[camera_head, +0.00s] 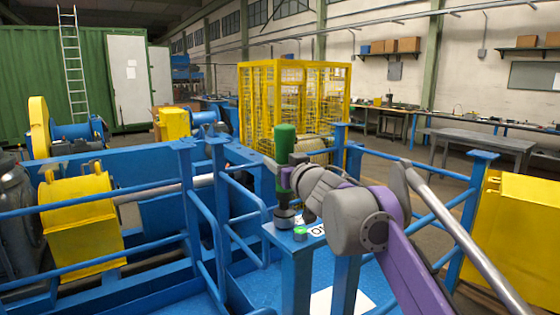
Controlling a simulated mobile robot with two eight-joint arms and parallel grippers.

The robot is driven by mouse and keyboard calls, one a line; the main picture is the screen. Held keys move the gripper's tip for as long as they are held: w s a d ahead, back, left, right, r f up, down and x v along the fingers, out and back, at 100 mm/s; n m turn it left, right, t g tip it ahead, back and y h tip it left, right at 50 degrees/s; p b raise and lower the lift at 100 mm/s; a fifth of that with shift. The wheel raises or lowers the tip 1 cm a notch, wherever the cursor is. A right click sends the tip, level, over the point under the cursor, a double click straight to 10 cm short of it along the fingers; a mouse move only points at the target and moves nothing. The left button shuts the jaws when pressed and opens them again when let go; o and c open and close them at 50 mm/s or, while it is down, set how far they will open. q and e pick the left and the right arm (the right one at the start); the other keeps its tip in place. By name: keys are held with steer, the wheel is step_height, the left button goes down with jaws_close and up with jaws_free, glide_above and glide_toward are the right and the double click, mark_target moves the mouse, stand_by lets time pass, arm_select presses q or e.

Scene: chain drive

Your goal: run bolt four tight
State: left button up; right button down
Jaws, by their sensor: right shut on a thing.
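My right gripper (288,178) is shut on a green power tool (285,143), which it holds upright above the top of a blue post. The tool's dark lower end (285,217) is at the left part of the post's top plate (270,232). Whether it sits on a bolt there is hidden. A small green-topped piece (300,231) stands on the plate just to the right of the tool's end. A white label with dark marks (318,230) is beside it. No bolt can be clearly made out. My left gripper is not in view.
Blue railings (235,205) surround the post, and a grey rail (465,235) slants past on the right. Yellow guards (82,225) and blue machinery stand left. A yellow mesh cage (295,100) stands behind. A yellow cabinet (515,240) is at right.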

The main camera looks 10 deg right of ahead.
steer(key=shift+f, duration=0.55)
stand_by(1.7)
steer(key=shift+r+p, duration=1.4)
steer(key=shift+r, duration=2.25)
steer(key=shift+f, duration=0.1)
